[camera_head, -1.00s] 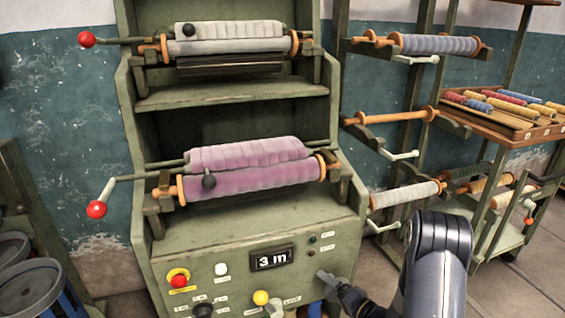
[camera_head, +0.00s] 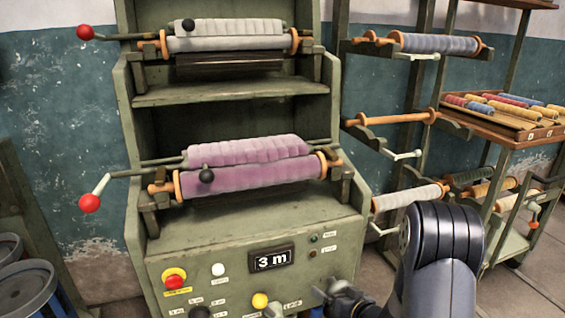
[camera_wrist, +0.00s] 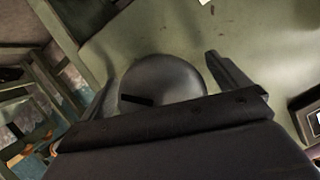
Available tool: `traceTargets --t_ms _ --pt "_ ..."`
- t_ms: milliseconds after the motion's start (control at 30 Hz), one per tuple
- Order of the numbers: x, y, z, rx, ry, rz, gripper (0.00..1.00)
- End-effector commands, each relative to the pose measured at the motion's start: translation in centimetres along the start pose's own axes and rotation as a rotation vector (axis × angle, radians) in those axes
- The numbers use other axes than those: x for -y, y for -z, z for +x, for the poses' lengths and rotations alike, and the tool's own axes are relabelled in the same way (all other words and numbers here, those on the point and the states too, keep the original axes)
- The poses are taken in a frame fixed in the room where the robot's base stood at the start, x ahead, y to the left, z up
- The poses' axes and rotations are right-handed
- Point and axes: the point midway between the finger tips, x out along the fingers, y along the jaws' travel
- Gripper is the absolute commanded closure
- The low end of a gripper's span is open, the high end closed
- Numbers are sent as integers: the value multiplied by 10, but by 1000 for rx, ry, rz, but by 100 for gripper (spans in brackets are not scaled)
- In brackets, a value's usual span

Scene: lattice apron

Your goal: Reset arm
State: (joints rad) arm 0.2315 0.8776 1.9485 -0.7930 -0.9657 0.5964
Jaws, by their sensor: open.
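My gripper (camera_head: 328,292) is at the bottom of the head view, in front of the lower right of the green machine's control panel (camera_head: 232,284). In the wrist view, my gripper (camera_wrist: 160,76) has its fingers apart. A dark rounded dome with a black slot shows between and behind them; I cannot tell whether it is a knob or part of the gripper. No held object shows. My dark arm link (camera_head: 440,250) rises at the lower right of the head view.
Pink rollers (camera_head: 250,172) and a red-ended crank (camera_head: 89,203) are above. A spool rack (camera_head: 420,117) stands right.

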Motion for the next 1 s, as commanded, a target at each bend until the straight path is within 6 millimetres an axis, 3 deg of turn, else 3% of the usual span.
traceTargets --t_ms 667,800,1000 --pt "-5 -1 0 0 -177 -430 4" --pt "-1 2 -25 0 -179 -427 4" --pt "2 0 -41 0 -177 -427 4"
